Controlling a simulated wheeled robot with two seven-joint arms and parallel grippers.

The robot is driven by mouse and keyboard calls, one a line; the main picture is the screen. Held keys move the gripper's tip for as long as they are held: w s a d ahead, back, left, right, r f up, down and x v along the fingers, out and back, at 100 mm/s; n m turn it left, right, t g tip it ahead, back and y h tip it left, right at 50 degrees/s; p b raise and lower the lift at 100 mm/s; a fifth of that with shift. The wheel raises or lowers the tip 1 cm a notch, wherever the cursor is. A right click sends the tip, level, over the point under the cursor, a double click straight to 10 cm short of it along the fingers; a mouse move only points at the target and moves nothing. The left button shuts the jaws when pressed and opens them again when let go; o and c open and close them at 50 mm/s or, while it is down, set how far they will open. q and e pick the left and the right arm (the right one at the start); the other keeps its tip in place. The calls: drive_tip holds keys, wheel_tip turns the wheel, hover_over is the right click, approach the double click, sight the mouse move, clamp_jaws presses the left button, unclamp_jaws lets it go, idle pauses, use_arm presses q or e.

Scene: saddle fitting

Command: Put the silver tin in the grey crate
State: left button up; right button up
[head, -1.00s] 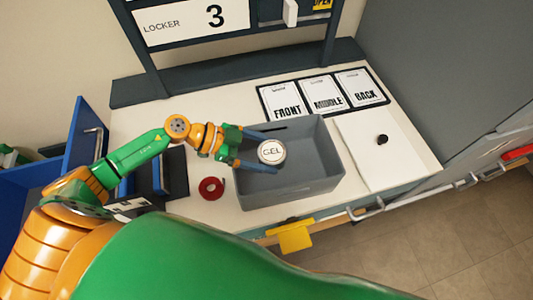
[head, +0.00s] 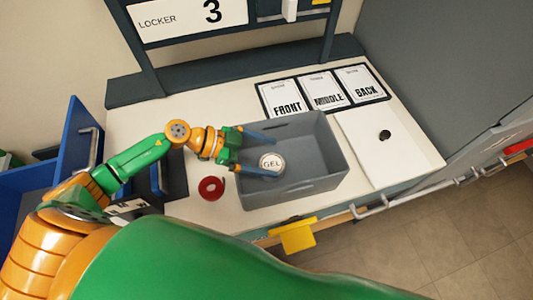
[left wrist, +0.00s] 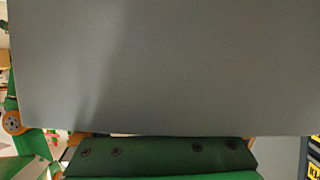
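The silver tin (head: 272,164), a round tin with a white top marked GEL, is inside the grey crate (head: 318,186) in the head view, towards the crate's left side. My left gripper (head: 259,154) comes in over the crate's left rim. Its two blue fingers are spread apart, and the tin lies just beyond their tips, clear of them as far as I can see. In the left wrist view a plain grey surface (left wrist: 160,65) fills most of the picture, and the tin does not show there. My right gripper is not in view.
A red ring-shaped roll (head: 211,188) lies on the white worktop left of the crate. Cards marked FRONT, MIDDLE and BACK (head: 324,92) lie behind it. A white panel with a black knob (head: 384,136) is to the right. A yellow tag (head: 294,235) hangs at the front edge.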

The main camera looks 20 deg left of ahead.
use_arm(q)
drive_tip(key=shift+s+f, duration=0.25)
drive_tip(key=shift+f, duration=0.15)
drive_tip(key=shift+r, duration=0.3)
drive_tip(key=r+v, duration=0.1)
drive_tip(key=v, duration=1.1)
drive_tip(key=shift+w+b, duration=0.3)
